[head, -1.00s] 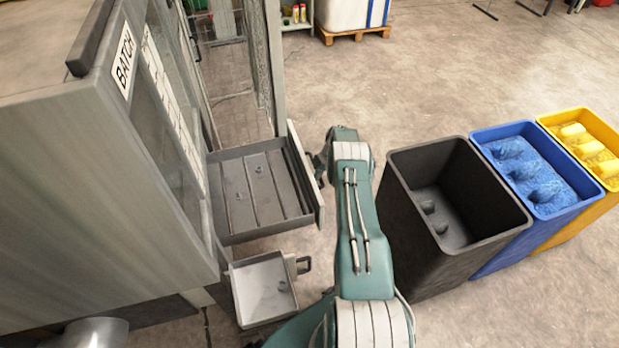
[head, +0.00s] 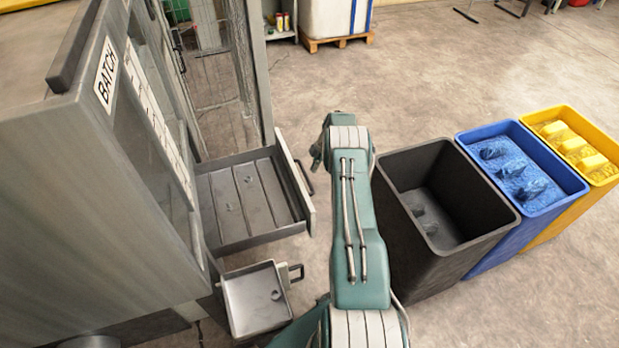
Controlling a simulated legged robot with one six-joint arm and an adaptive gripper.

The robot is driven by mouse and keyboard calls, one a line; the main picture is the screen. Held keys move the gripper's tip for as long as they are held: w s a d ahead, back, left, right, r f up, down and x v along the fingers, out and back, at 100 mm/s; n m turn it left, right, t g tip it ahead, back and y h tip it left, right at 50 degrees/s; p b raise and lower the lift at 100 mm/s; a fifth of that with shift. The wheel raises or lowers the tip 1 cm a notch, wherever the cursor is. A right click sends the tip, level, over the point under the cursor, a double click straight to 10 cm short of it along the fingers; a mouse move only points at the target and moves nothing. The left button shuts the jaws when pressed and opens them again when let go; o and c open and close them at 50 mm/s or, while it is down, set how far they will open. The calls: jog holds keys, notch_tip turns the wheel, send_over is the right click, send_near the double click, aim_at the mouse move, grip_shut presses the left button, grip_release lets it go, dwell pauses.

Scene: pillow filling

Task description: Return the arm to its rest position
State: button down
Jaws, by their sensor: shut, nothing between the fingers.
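My arm, green with pale joint covers, reaches forward from the bottom of the head view. My gripper (head: 316,152) shows only partly, at the left of the arm's far end, beyond the handle of the open drawer. It is small and partly hidden by the wrist, and it is shut and empty. It looks apart from the drawer front, though the exact gap is hard to judge.
A grey cabinet marked BATCH (head: 60,200) stands at left. Its large drawer (head: 245,240) is pulled out, with a smaller tray (head: 255,322) below. Black (head: 460,250), blue (head: 515,235) and yellow (head: 580,215) bins stand at right. Open floor lies ahead.

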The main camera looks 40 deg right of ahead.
jog(key=shift+v, duration=1.8)
jog(key=w+a+r+m+h, duration=0.1)
jog(key=a+r, duration=0.3)
jog(key=r, duration=0.4)
jog(key=w+a+r+m, duration=0.2)
jog(key=a+r, duration=0.1)
jog(key=r, duration=0.6)
jog(key=s+a+r+m+t+h, duration=0.1)
jog(key=s+a+r+m, duration=0.1)
jog(key=a+r, duration=0.5)
jog(key=s+a+r+m, duration=0.1)
jog(key=s+a+r, duration=0.3)
jog(key=r, duration=0.5)
jog(key=s+a+r+m+t+h, duration=0.1)
jog(key=s+a+r+m, duration=0.3)
jog(key=s+a+r, duration=0.75)
jog(key=s+a+f+m+t, duration=0.1)
jog(key=s+a+m, duration=0.1)
jog(key=s, duration=0.6)
jog(key=s+a+f+m+t, duration=0.1)
jog(key=s+a+m, duration=0.1)
jog(key=s+a, duration=0.3)
jog(key=s, duration=0.3)
jog(key=shift+s+a+f+h, duration=0.2)
jog(key=shift+s+f+h, duration=0.05)
jog(key=shift+f+h, duration=0.15)
